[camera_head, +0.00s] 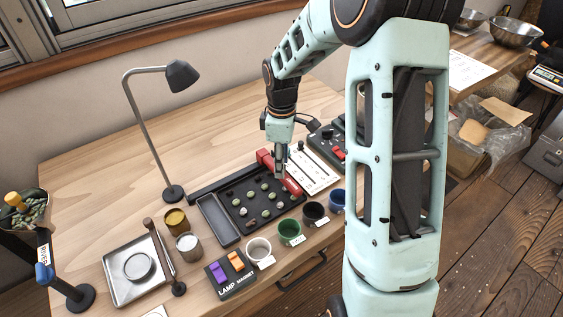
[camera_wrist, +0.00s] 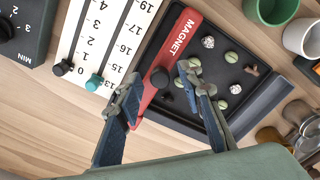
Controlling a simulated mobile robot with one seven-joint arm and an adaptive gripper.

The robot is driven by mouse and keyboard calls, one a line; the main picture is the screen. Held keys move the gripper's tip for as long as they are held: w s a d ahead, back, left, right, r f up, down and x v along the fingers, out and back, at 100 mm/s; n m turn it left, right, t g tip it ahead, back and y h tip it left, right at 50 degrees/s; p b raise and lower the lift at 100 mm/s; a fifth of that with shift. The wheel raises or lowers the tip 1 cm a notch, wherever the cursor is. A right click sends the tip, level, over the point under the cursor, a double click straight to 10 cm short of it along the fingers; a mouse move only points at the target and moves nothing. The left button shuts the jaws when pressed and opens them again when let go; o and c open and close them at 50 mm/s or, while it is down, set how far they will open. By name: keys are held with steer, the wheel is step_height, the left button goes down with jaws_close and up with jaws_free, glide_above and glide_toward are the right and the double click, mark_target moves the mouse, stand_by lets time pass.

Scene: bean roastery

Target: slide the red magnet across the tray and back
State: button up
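The red magnet (camera_wrist: 176,45) is a long bar lettered MAGNET with a black knob (camera_wrist: 160,77). It lies across the right end of the black tray (camera_head: 217,220); in the head view its near end (camera_head: 293,186) shows past my gripper (camera_head: 281,171), which hides its middle. The tray holds several green and pale beans and dark bits, with an empty-looking narrow compartment at its left. In the wrist view my gripper (camera_wrist: 159,82) is open, its two fingers apart on either side of the knob, with visible gaps. Whether the fingertips reach down to knob height is hard to tell.
A white numbered scale board (camera_head: 314,170) with sliders and a dark control box (camera_head: 327,142) stand right of the tray. A green cup (camera_head: 290,232) and other cups line its front. A lamp (camera_head: 172,191) stands behind left. The table's back left is clear.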

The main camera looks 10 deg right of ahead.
steer(key=shift+c, duration=0.7)
jaws_close()
steer(key=s+a, duration=0.2)
steer(key=a, duration=0.4)
steer(key=s+a, duration=0.3)
steer(key=a, duration=0.3)
steer(key=s+a+b, duration=0.1)
steer(key=s+a, duration=0.2)
steer(key=a, duration=0.4)
steer(key=shift+s+a, duration=0.2)
steer(key=shift+a, duration=0.4)
steer(key=shift+o, duration=0.7)
jaws_free()
steer(key=shift+a, duration=0.15)
